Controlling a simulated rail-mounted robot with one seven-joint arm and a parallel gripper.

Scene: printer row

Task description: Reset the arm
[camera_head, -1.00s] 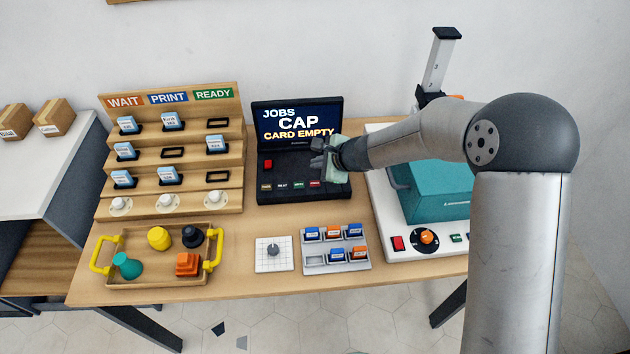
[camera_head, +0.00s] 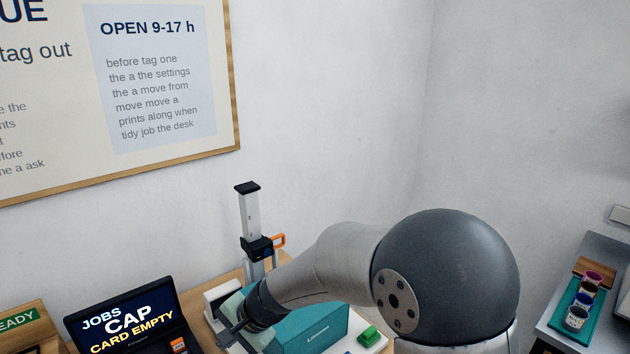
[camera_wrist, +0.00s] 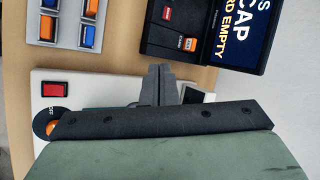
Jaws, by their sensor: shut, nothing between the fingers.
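My gripper (camera_head: 230,334) hangs over the front left part of the printer's white base, right of the black job console, in the head view. In the wrist view its dark grey fingers (camera_wrist: 160,74) are together with nothing between them. They point at the gap between the console (camera_wrist: 185,35) and the white base (camera_wrist: 75,80). My arm bends at its large grey joint and reaches left across the teal printer body (camera_head: 318,328), hiding part of it. The console screen (camera_head: 127,318) reads "JOBS CAP CARD EMPTY". An orange card (camera_wrist: 191,45) sits in the console.
The printer's upright column (camera_head: 252,225) stands behind my forearm. A card tray (camera_wrist: 66,30) lies nearby. A side table with several small pots (camera_head: 578,312) is at right.

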